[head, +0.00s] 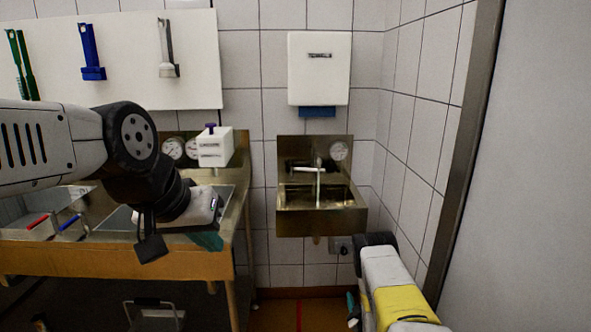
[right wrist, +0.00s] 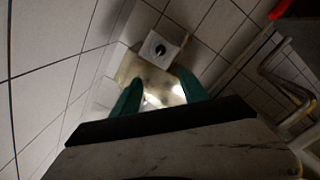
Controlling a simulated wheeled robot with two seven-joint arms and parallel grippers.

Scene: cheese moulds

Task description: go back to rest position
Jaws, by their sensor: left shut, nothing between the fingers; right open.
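My left arm comes in from the left in the head view, over the metal work table (head: 110,262). My left gripper (head: 209,241) points down near the table's right front corner, with its green fingers shut and empty. My right arm, with a yellow section, is low on the right in the head view; only a small green part that may be a fingertip shows there. In the right wrist view my right gripper (right wrist: 160,86) has its two green fingers apart, with nothing between them.
A steel sink (head: 320,222) hangs on the tiled wall below a white dispenser (head: 319,68). Tools hang on a white board (head: 125,60). A white box (head: 215,147) stands at the table's back. A grey panel (head: 535,170) closes off the right. Open floor lies below the sink.

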